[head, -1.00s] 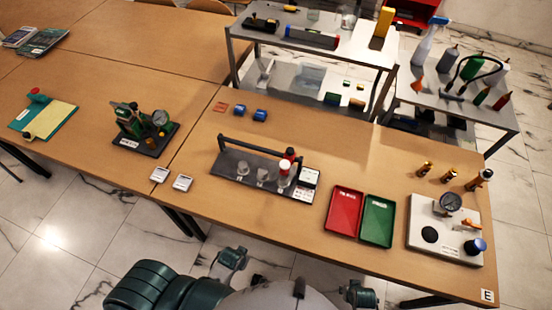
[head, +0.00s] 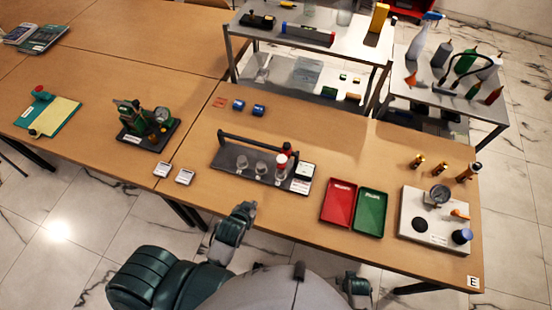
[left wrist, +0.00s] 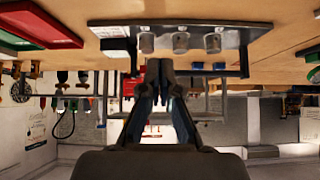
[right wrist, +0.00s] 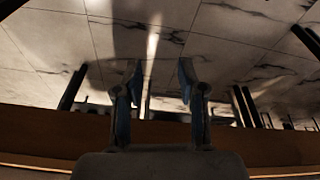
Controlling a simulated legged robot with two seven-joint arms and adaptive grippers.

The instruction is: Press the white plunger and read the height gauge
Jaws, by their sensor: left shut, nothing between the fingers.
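A black rack with a bar handle (head: 225,160) stands on the near table, holding clear cups and a red-and-white topped piece (head: 282,160); I cannot tell if this is the white plunger. The rack also shows, upside down, in the left wrist view (left wrist: 250,36). A dial gauge (head: 440,193) stands on a white plate (head: 440,238) at the right. Another dial (head: 162,115) is on a green device at the left. My left gripper (head: 245,208) is shut and empty, at the table's front edge, below the rack. My right gripper (right wrist: 159,78) is open and empty, with table and floor in its view.
A red tray (head: 338,204) and a green tray (head: 371,212) lie between rack and white plate. Small brass pieces (head: 442,169) stand behind the plate. Two small white-faced items (head: 184,177) lie left of the rack. Metal carts (head: 330,47) stand behind. Bare table lies before the rack.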

